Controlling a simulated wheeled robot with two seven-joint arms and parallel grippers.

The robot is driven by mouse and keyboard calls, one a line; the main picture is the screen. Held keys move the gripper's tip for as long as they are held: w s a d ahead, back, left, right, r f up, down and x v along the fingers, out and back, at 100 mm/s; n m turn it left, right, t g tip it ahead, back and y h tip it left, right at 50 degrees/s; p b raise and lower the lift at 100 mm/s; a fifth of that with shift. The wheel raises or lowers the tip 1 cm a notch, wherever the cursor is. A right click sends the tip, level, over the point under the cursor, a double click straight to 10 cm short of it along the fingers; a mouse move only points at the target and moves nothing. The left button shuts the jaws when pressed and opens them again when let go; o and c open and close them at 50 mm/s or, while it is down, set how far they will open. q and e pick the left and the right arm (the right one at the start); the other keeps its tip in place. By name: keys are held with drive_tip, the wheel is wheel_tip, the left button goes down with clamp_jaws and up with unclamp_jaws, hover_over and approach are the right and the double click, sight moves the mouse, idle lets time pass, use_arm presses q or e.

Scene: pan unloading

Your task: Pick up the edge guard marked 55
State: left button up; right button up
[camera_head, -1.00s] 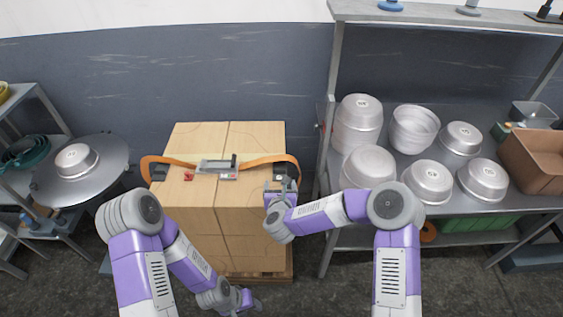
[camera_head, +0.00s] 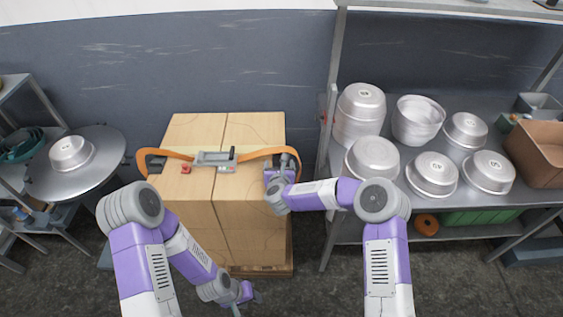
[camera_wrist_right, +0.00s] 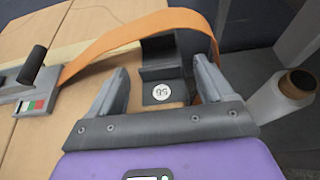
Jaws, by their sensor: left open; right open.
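A black edge guard (camera_wrist_right: 158,58) with a round white label (camera_wrist_right: 162,92) sits on the box's right top edge, under the orange strap (camera_wrist_right: 140,32). The label's digits are small and upside down; I cannot read them surely. In the head view my right gripper (camera_head: 284,166) is at this corner and partly hides the guard. In the right wrist view my right gripper (camera_wrist_right: 160,68) is open, its fingers on either side of the guard, with nothing held. Another black guard (camera_head: 155,164) is at the box's left edge. My left gripper (camera_head: 246,296) is low in front of the box, open and empty.
The cardboard box (camera_head: 200,130) carries a grey strap tensioner (camera_head: 214,160) and a small red piece (camera_head: 186,169). A shelf rack with several metal pans (camera_head: 433,174) stands right. A round table (camera_head: 100,172) with one pan (camera_head: 71,152) stands left.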

drive_tip(key=c, duration=1)
